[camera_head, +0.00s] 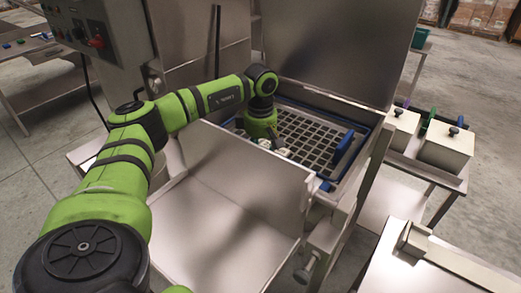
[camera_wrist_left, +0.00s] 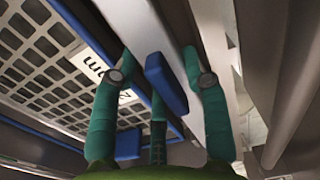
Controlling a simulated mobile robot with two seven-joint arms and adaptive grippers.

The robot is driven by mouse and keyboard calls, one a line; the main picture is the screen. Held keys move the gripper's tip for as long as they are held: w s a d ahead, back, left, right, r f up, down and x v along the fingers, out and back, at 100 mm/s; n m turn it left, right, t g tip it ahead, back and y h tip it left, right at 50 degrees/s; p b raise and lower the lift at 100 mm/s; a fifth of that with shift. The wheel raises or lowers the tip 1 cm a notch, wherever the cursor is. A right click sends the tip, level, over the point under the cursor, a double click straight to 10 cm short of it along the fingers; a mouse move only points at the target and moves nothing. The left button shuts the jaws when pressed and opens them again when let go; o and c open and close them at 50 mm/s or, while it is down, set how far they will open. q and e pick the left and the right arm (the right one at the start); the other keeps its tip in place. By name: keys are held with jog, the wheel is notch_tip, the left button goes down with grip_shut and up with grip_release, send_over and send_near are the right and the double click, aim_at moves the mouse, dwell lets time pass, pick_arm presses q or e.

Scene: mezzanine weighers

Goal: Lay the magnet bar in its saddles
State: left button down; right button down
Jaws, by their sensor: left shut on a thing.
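My left gripper (camera_wrist_left: 163,72) has its green fingers closed around a blue block (camera_wrist_left: 167,84) that shows between them. A pale metal strip (camera_wrist_left: 150,38) runs past the block; I cannot tell whether it is the magnet bar or a machine edge. In the head view the left gripper reaches down over the grid screen (camera_head: 312,137), by the front wall of the metal housing, and its fingers are largely hidden. The screen also shows in the left wrist view (camera_wrist_left: 45,48). I cannot pick out the magnet bar or saddles for certain. My right gripper is not in view.
A blue upright piece (camera_head: 344,150) stands at the screen's right side. A raised metal lid (camera_head: 335,45) stands behind. A sloping metal chute (camera_head: 225,205) lies in front. Lidded boxes (camera_head: 447,147) stand at right. A control box (camera_head: 98,28) is at upper left.

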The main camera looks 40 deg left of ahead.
pick_arm(q)
jog(key=c, duration=0.6)
grip_release()
jog(key=shift+w, duration=0.1)
jog(key=shift+o, duration=0.2)
jog(key=shift+f, duration=0.1)
jog(key=shift+f, duration=0.2)
notch_tip(320, 180, up, 13)
